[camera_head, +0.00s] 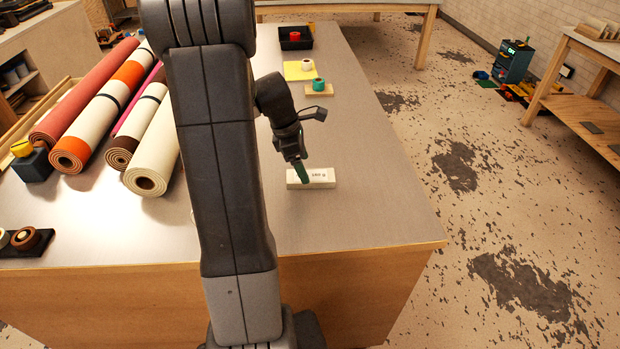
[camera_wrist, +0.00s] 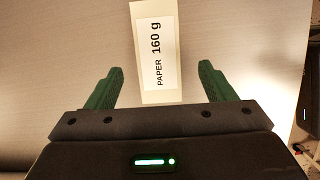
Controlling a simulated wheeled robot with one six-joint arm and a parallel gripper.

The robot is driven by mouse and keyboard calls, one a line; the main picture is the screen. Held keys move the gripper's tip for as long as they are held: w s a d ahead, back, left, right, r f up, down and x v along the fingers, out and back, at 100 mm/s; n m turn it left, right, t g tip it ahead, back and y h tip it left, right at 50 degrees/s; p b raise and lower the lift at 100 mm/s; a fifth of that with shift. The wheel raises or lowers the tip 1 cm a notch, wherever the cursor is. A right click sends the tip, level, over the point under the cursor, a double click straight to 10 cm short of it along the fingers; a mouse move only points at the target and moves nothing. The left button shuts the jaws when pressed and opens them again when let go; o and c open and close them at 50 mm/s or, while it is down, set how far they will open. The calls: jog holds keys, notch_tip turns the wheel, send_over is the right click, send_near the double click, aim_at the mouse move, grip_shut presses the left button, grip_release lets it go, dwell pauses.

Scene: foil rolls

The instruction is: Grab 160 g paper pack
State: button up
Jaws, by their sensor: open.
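The paper pack (camera_head: 322,178) is a small off-white block with a label, lying on the grey table right of my arm. In the wrist view the pack (camera_wrist: 157,50) reads "PAPER 160 g" and lies between and ahead of the two green fingers. My gripper (camera_wrist: 158,78) is open and empty, with clear space on both sides of the pack. In the head view my gripper (camera_head: 303,173) is just over the pack, and a green finger hides part of its label. I cannot tell the exact height gap.
Several rolls (camera_head: 100,105) lie at the table's left. A teal roll (camera_head: 319,85) on a small block, a yellow sheet (camera_head: 298,70) and a black tray (camera_head: 296,44) stand toward the back. A dark holder (camera_head: 25,243) sits at front left. The table around the pack is clear.

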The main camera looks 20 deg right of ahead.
aim_at(311, 175)
jog(key=shift+d+x, duration=0.2)
jog(key=shift+x, duration=1.9)
jog(key=shift+c, duration=0.5)
jog(key=c, duration=1)
jog(key=shift+r, duration=0.15)
